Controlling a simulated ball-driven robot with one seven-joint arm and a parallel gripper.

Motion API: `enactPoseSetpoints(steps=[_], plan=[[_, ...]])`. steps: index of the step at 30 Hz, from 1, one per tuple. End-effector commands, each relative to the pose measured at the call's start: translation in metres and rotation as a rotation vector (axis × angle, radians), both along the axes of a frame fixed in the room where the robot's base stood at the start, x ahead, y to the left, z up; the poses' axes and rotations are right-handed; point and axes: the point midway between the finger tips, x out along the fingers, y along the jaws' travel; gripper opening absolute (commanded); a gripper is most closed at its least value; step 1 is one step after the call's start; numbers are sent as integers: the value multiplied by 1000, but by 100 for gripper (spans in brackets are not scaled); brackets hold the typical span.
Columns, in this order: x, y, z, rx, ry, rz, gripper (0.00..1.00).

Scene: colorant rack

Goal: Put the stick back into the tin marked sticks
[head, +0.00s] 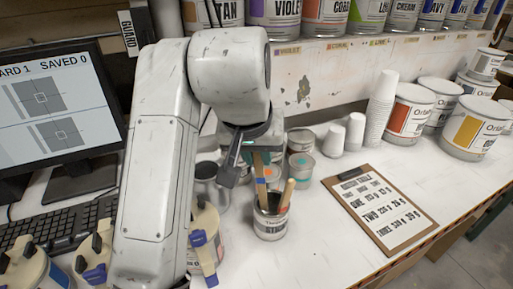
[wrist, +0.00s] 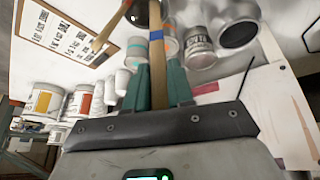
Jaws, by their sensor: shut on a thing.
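The stick stands between the two teal fingers and points away from my wrist. In the head view the stick (head: 261,182) hangs almost upright below my gripper (head: 262,155). Its lower end is at the mouth of a small tin (head: 270,228) with a pale label; I cannot tell whether it is inside or just in front of the opening. Another wooden stick (head: 287,194) leans out of that tin to the right. The label is too small to read surely.
A clipboard (head: 375,212) lies right of the tin. Small pots (head: 300,167) and white cups (head: 356,132) stand behind it. An open grey can (head: 207,183) is to its left. Larger paint cans (head: 410,115) stand at the back right.

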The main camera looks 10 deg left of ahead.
Motion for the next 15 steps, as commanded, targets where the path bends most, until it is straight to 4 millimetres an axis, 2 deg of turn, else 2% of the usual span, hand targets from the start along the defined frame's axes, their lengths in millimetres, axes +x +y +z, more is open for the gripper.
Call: enactPoseSetpoints(steps=[15], plan=[[5,-2,-39,-1,0,2,0]])
